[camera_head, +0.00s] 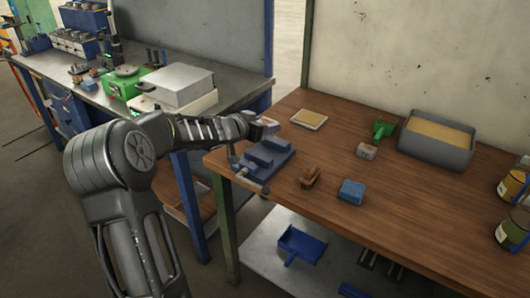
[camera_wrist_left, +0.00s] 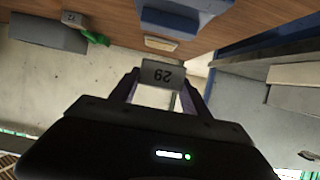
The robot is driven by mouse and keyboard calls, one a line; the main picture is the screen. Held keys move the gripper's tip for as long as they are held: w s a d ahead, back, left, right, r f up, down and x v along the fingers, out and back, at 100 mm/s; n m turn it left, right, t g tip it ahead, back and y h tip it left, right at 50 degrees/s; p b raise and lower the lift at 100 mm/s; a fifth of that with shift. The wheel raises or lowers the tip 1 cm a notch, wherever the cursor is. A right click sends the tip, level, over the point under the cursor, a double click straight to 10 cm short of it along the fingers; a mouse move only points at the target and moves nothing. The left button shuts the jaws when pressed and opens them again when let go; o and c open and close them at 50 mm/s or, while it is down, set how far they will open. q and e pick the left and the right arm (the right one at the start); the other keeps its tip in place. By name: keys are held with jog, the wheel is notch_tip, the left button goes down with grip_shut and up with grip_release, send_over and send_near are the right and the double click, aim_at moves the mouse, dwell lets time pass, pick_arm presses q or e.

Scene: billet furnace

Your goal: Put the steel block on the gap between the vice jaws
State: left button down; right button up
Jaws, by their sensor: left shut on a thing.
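The steel block (camera_head: 268,122) is a small grey block at the tip of my left gripper (camera_head: 256,124). Part of the blue vice (camera_wrist_left: 185,14) shows in the wrist view. My right gripper is not in view.
On the wooden bench (camera_head: 400,212) are a cream pad (camera_head: 309,119), a second grey block (camera_head: 367,151), a green object (camera_head: 383,130), a sand bin (camera_head: 437,145), a brown brush (camera_head: 310,176) and a blue block (camera_head: 352,192). The vice handle (camera_head: 258,186) overhangs the edge.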

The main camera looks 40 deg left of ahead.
pick_arm(q)
jog(key=shift+f+b, duration=0.65)
jog(key=shift+f, duration=1.1)
jog(key=shift+f+b, duration=1.15)
jog(key=shift+f, duration=1.35)
jog(key=shift+w+f, duration=0.1)
jog(key=c, duration=0.5)
grip_release()
jog(key=shift+f, duration=0.15)
jog(key=shift+r, duration=0.25)
jog(key=p+v, duration=0.1)
jog(key=v, duration=1.1)
